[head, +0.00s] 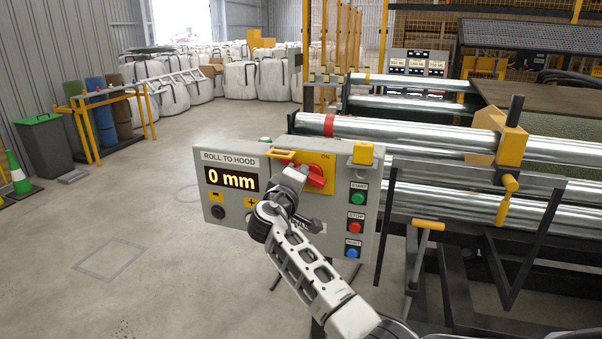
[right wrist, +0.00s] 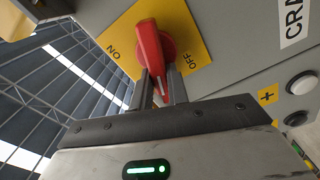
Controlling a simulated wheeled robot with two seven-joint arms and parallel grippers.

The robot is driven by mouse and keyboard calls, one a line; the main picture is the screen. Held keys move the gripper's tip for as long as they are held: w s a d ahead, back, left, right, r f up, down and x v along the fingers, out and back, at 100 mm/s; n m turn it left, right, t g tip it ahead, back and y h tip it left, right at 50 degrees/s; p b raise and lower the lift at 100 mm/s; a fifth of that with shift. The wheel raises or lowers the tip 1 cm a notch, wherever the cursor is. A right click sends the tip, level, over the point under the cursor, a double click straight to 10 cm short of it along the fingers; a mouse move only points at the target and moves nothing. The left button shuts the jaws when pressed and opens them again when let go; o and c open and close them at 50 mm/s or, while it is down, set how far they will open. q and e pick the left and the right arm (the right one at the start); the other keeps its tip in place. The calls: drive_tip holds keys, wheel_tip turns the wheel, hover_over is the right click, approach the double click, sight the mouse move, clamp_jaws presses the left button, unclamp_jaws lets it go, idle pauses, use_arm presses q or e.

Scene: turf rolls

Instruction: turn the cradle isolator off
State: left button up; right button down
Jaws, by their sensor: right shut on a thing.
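The cradle isolator is a red rotary handle (head: 317,176) on a yellow plate (head: 325,161) on the front of the grey control box (head: 370,215). In the right wrist view the red handle (right wrist: 150,42) stands on the yellow plate (right wrist: 190,48), which reads ON at left and OFF at right. The handle's near end points between these two words. My right gripper (head: 302,177) is at the handle, its fingers shut on it; they also show in the right wrist view (right wrist: 160,88). The gripper covers part of the plate and box. My left gripper is out of view.
The box also has a display (head: 231,179) reading 0 mm, a green start button (head: 358,198), a red stop button (head: 355,227) and a blue button (head: 352,252). Steel rollers (head: 410,134) lie behind and right.

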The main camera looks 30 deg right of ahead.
drive_tip(key=shift+f+n+p, duration=0.25)
drive_tip(key=shift+n+p, duration=0.1)
drive_tip(key=shift+n, duration=0.7)
drive_tip(key=shift+f+n+p, duration=0.2)
drive_tip(key=shift+n+p, duration=0.15)
drive_tip(key=shift+n, duration=0.7)
drive_tip(key=c, duration=1.4)
unclamp_jaws()
drive_tip(key=shift+o, duration=0.2)
drive_tip(key=shift+a, duration=0.15)
drive_tip(key=b+v, duration=0.2)
drive_tip(key=v, duration=1.3)
drive_tip(key=shift+s+a, duration=0.3)
